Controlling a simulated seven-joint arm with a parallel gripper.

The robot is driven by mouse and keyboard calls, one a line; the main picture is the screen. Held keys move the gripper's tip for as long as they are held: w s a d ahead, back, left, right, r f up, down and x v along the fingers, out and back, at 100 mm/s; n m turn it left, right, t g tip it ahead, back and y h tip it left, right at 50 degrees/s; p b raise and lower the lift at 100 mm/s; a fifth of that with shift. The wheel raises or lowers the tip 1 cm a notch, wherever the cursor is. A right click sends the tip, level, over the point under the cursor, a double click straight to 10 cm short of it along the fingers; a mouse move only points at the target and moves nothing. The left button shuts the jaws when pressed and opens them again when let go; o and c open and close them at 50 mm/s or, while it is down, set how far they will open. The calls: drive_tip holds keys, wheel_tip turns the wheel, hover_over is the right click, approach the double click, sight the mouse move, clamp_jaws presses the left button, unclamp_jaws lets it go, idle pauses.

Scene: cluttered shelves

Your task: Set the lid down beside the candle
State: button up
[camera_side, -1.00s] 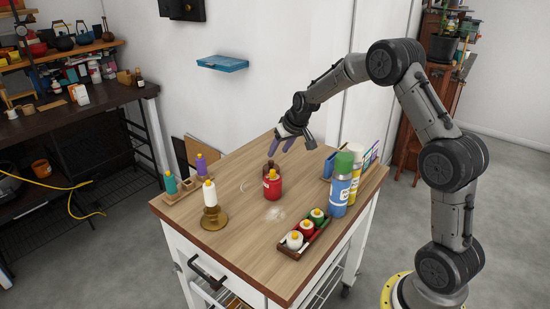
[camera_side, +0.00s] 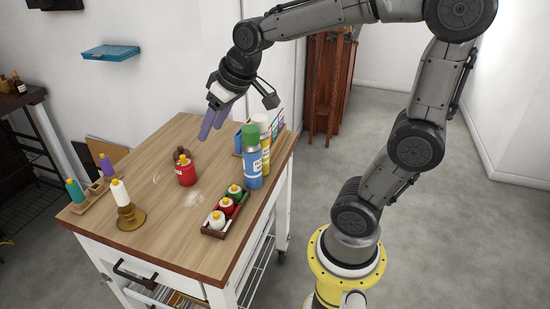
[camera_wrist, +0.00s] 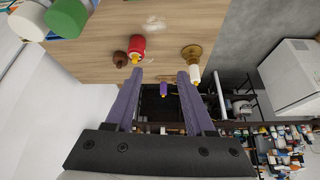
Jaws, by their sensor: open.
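A red candle (camera_side: 187,175) with a pale label and a yellow tip stands on the wooden tabletop. It also shows in the wrist view (camera_wrist: 137,45). A small dark brown rounded piece, which looks like the lid (camera_side: 181,152), is just behind it; in the wrist view the brown piece (camera_wrist: 120,59) is at the candle's left. I cannot tell whether they touch. My gripper (camera_side: 208,122) is open, with purple fingers, in the air above and to the right of the candle. In the wrist view nothing is between the fingertips (camera_wrist: 160,74).
A white candle (camera_side: 119,191) on a brass holder (camera_side: 130,217) and a wooden rack (camera_side: 93,198) with teal and purple candles stand left. A tray (camera_side: 213,234) of small candles and two spray cans (camera_side: 252,165) stand right. The tabletop's middle (camera_side: 160,205) is mostly clear.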

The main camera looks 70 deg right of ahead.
drive_tip(key=s+a+f, duration=0.1)
drive_tip(key=s+a, duration=0.1)
drive_tip(key=s, duration=0.6)
drive_tip(key=s+a+f+n, duration=0.1)
drive_tip(key=s+a, duration=0.1)
drive_tip(key=s, duration=0.5)
drive_tip(key=shift+s+a+f+n+y, duration=0.15)
drive_tip(key=shift+s+a+n+y, duration=0.15)
drive_tip(key=shift+s+a, duration=0.1)
